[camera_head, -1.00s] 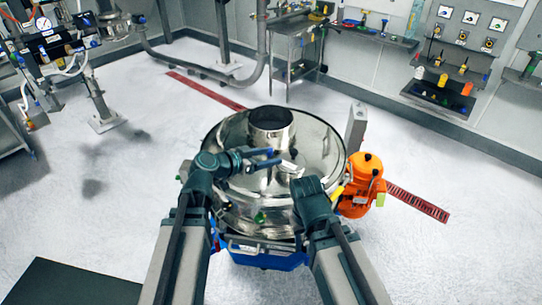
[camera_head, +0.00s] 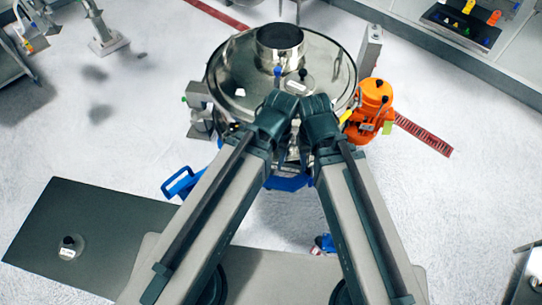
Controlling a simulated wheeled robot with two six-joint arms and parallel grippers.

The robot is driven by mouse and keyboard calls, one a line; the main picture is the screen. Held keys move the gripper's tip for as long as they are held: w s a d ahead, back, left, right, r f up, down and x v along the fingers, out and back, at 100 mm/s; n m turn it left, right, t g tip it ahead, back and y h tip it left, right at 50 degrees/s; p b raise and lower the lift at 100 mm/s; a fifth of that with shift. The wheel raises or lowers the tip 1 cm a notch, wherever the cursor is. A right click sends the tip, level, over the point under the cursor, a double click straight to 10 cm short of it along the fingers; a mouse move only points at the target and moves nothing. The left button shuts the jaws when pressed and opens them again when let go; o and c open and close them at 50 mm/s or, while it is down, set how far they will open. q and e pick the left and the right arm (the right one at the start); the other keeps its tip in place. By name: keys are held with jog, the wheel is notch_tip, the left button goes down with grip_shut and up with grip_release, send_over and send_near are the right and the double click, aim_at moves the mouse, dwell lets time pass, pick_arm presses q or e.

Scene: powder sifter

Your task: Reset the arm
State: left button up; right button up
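The powder sifter (camera_head: 238,70) is a round, shiny steel drum with a raised open collar (camera_head: 280,40) on its top. My two arms reach forward side by side from the bottom of the picture to the sifter's near edge. The wrist of my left gripper (camera_head: 274,108) and the wrist of my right gripper (camera_head: 318,108) are close together over the near rim. The fingers of both are hidden or too small to make out, so I cannot tell whether they are open or shut.
An orange motor (camera_head: 372,105) stands at the sifter's right. A similar knobbed disc (camera_head: 70,247) lies on a dark plate (camera_head: 110,215) at lower left. A blue handle (camera_head: 182,182) juts out at the near left.

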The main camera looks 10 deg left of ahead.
pick_arm(q)
jog(key=shift+f, duration=0.1)
notch_tip(320, 180, down, 8)
jog(key=b, duration=0.8)
jog(key=shift+f, duration=0.15)
jog(key=shift+c, duration=0.2)
dwell(1.0)
